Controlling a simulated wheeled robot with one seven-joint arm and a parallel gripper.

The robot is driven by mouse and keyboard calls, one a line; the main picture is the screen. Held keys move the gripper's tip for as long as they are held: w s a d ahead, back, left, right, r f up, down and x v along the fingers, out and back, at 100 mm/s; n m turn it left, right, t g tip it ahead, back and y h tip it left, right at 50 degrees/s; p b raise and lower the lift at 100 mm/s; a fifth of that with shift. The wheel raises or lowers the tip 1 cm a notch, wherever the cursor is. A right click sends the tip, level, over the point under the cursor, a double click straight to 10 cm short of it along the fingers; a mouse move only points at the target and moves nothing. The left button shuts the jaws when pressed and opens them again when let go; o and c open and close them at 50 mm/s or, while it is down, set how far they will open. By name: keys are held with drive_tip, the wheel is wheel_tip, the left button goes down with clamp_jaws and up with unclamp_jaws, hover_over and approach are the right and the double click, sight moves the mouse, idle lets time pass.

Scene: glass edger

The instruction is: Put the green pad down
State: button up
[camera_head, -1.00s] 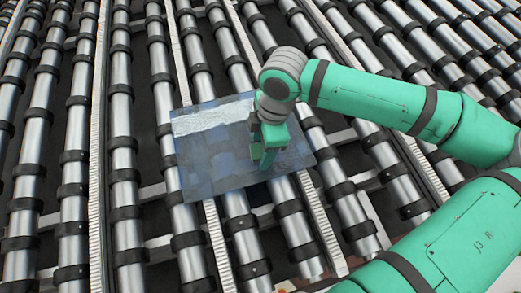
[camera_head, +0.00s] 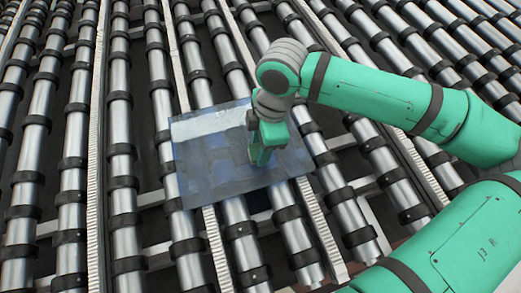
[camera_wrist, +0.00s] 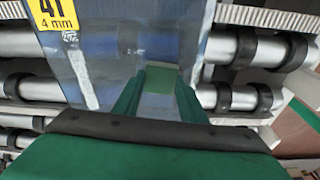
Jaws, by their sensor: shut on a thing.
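A green pad (camera_wrist: 160,80) shows as a small light green patch between the two green fingers of my gripper (camera_wrist: 158,98) in the wrist view. My gripper is shut on it. In the head view my gripper (camera_head: 262,155) points down over the right part of a clear, bluish glass sheet (camera_head: 205,160). The pad cannot be told apart from the fingers there. Whether the pad touches the glass I cannot tell. The glass also shows in the wrist view (camera_wrist: 120,50).
The glass lies flat across a conveyor of steel rollers (camera_head: 125,225) with black rings. Ribbed white strips (camera_head: 218,250) run between the rollers. A yellow label (camera_wrist: 58,14) marked 41, 4 mm is on the glass in the wrist view. Open gaps lie between rollers.

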drive_tip(key=s+d+r, duration=0.8)
drive_tip(key=s+r, duration=0.2)
drive_tip(key=s, duration=0.1)
drive_tip(key=shift+s, duration=0.15)
drive_tip(key=shift+d, duration=0.1)
